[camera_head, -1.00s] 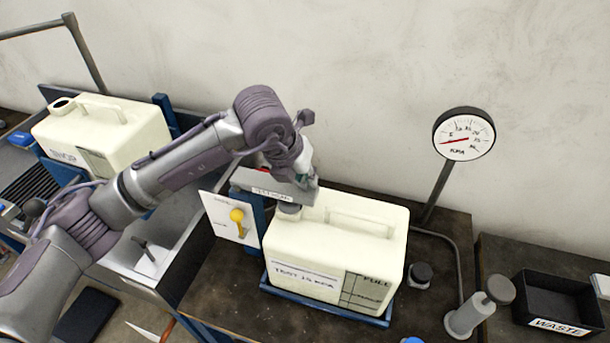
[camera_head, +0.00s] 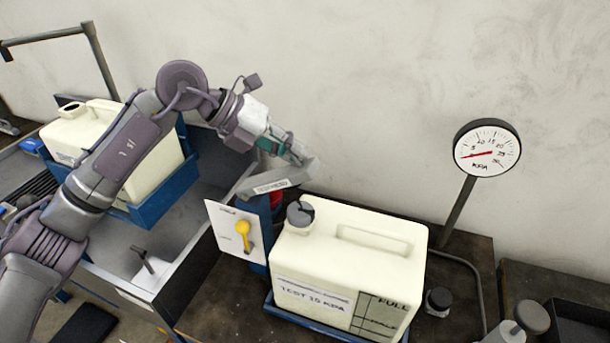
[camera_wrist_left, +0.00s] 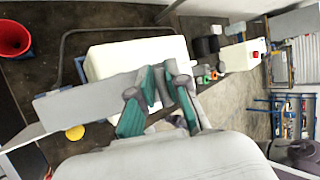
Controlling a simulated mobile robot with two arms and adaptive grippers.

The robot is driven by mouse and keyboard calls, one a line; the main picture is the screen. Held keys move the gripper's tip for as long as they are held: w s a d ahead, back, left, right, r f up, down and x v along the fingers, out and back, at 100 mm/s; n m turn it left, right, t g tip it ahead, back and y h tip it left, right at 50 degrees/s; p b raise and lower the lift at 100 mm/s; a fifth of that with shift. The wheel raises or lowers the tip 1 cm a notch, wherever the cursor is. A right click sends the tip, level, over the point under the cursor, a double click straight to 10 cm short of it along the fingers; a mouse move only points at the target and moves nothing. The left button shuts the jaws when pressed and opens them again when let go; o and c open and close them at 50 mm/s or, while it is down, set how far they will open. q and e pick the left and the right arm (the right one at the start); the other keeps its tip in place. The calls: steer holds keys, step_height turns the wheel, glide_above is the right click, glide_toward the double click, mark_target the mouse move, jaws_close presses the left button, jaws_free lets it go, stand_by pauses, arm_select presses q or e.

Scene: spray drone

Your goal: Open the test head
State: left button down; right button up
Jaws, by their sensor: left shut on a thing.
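The test head is a light grey bar (camera_head: 270,187) with a label on its near side. It is raised and tilted up, clear of the dark grey cap (camera_head: 300,212) on the cream tank (camera_head: 345,262). My left gripper (camera_head: 292,150) is shut on the bar's raised end, above and left of the tank. In the left wrist view the bar (camera_wrist_left: 85,98) reaches left from between the green-padded fingers (camera_wrist_left: 160,85), in front of the tank (camera_wrist_left: 135,55). The fingers hide part of the bar.
A white panel (camera_head: 226,240) with a yellow-knobbed lever (camera_head: 242,230) stands left of the tank. A kPa gauge (camera_head: 487,148) stands behind right, its needle low. A second cream tank (camera_head: 155,180) sits left in a blue tray.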

arm_select(q)
steer(key=w+a+r+n+h+b, duration=0.1)
steer(key=w+a+r+h+b, duration=0.1)
steer(key=a+h, duration=0.4)
steer(key=shift+w+a+r+n+g+b, duration=0.2)
steer(key=shift+a+r+n+g+b, duration=0.25)
steer(key=shift+a+b, duration=0.3)
steer(key=c, duration=1.4)
jaws_free()
steer(key=shift+c, duration=0.2)
steer(key=shift+r, duration=0.1)
